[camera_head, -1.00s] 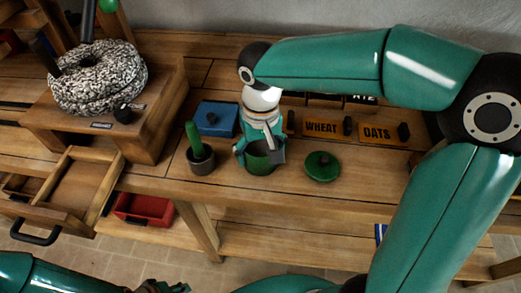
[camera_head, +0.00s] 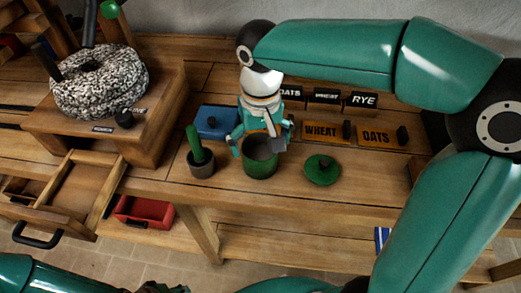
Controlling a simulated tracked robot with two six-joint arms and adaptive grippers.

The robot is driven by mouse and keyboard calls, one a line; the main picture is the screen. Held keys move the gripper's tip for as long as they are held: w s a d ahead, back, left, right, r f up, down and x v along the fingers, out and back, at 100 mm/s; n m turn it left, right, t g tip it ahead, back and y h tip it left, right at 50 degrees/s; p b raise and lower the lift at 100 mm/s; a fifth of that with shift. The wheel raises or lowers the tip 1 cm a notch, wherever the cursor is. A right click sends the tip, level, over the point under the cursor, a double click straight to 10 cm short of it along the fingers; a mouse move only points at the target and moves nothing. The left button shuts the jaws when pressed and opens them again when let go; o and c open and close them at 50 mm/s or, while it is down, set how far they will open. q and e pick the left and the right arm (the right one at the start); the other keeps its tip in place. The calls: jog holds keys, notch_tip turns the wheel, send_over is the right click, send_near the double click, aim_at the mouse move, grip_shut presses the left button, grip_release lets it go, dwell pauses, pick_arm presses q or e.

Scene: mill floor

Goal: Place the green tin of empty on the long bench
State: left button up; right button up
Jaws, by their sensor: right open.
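A green tin (camera_head: 260,165), open at the top and dark inside, stands upright on the long bench (camera_head: 380,185). Its green lid (camera_head: 321,170) with a knob lies on the bench just to its right. My right gripper (camera_head: 259,146) points down over the tin, with its jaws apart on either side of the rim. I cannot tell whether the fingers touch the tin. My left arm shows at the bottom left, and its gripper (camera_head: 165,288) is mostly cut off by the lower edge.
A dark pot with a green handle (camera_head: 201,160) and a blue box (camera_head: 216,122) stand left of the tin. Orange WHEAT (camera_head: 322,131) and OATS (camera_head: 377,137) labels lie behind. A stone mill (camera_head: 99,82) is at left, above an open drawer (camera_head: 70,195). A red tray (camera_head: 145,212) sits lower.

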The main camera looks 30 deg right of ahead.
notch_tip(320, 180, up, 8)
jog(key=p, duration=0.1)
jog(key=shift+f, duration=0.15)
dwell(0.5)
